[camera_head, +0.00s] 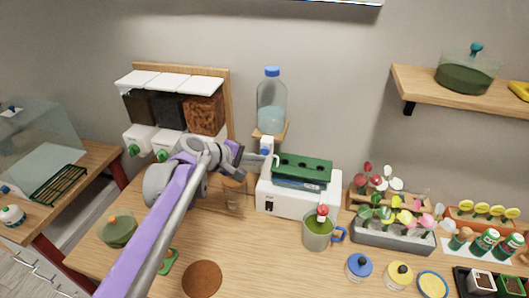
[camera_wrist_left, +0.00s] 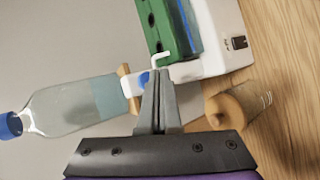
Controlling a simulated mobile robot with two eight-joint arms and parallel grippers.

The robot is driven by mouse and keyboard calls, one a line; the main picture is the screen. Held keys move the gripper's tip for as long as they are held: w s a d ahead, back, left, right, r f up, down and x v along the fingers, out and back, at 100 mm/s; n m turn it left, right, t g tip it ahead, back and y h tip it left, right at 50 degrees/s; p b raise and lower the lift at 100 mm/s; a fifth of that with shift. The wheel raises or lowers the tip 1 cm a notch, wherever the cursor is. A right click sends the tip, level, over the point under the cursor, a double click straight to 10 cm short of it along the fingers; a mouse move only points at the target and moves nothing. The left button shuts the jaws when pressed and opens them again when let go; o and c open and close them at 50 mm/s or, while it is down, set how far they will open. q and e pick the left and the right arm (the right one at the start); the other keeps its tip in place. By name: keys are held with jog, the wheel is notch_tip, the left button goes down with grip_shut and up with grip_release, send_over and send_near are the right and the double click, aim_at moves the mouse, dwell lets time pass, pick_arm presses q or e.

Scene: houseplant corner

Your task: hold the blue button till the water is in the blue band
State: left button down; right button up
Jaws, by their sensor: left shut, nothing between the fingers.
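A clear bottle (camera_head: 271,100) with a blue cap stands above a small white dispenser (camera_head: 266,145) on a wooden bracket and holds pale blue water. The bottle also shows in the left wrist view (camera_wrist_left: 75,103). The blue button (camera_wrist_left: 145,77) shows there, partly hidden behind my fingertips. My left gripper (camera_wrist_left: 156,76) is shut and empty, its tips at the button; I cannot tell whether they touch. In the head view my left gripper (camera_head: 257,161) is just below the dispenser. A white spout (camera_wrist_left: 160,61) points toward a white box (camera_head: 287,201) with a green top (camera_head: 302,168) and a blue strip (camera_wrist_left: 187,22). The water level there is unclear.
A tan cylinder (camera_wrist_left: 232,109) stands close to my left gripper. A green mug (camera_head: 318,232) stands in front of the white box. Food dispensers (camera_head: 178,108) stand at the back left, a flower planter (camera_head: 385,237) at right. The front middle of the table is mostly clear.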

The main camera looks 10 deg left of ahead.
pick_arm(q)
jog(key=s, duration=0.5)
jog(key=shift+a, duration=0.1)
dwell(0.4)
jog(key=s+a+f+m+g+y, duration=0.1)
jog(key=s+f+m+y, duration=0.2)
jog(key=s+f+m, duration=0.3)
jog(key=s+f+m+g+y, duration=0.2)
jog(key=s+f+m, duration=0.4)
jog(key=s, duration=1.1)
notch_tip(320, 180, down, 4)
jog(key=shift+s+a+r+g+y, duration=0.2)
jog(key=shift+s+a+g+y, duration=0.15)
jog(key=shift+y, duration=0.55)
jog(key=shift+w, duration=0.1)
